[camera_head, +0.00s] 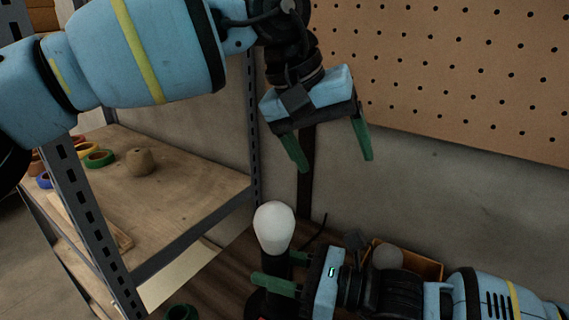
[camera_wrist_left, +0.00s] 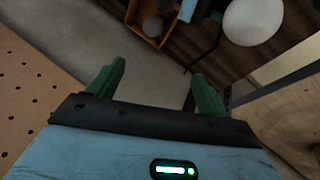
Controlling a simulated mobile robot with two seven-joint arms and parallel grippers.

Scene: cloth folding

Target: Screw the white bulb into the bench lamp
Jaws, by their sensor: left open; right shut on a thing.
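The white bulb (camera_head: 274,224) stands upright on top of the dark lamp post (camera_head: 276,264) in the head view. It also shows at the top right of the left wrist view (camera_wrist_left: 253,20). Whether its thread is seated cannot be told. My right gripper (camera_head: 275,271) comes in from the lower right, shut on the lamp post just below the bulb, one green finger on each side. My left gripper (camera_head: 334,163) is open and empty, pointing down above and to the right of the bulb, well apart from it. The lamp's base is mostly hidden.
An orange-brown box (camera_head: 426,263) with a grey round thing (camera_head: 388,256) stands behind my right gripper. A metal-framed shelf (camera_head: 190,180) at left holds coloured tape rolls (camera_head: 100,158) and a brown lump (camera_head: 140,161). A pegboard (camera_head: 450,70) covers the back wall. Space above the bulb is clear.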

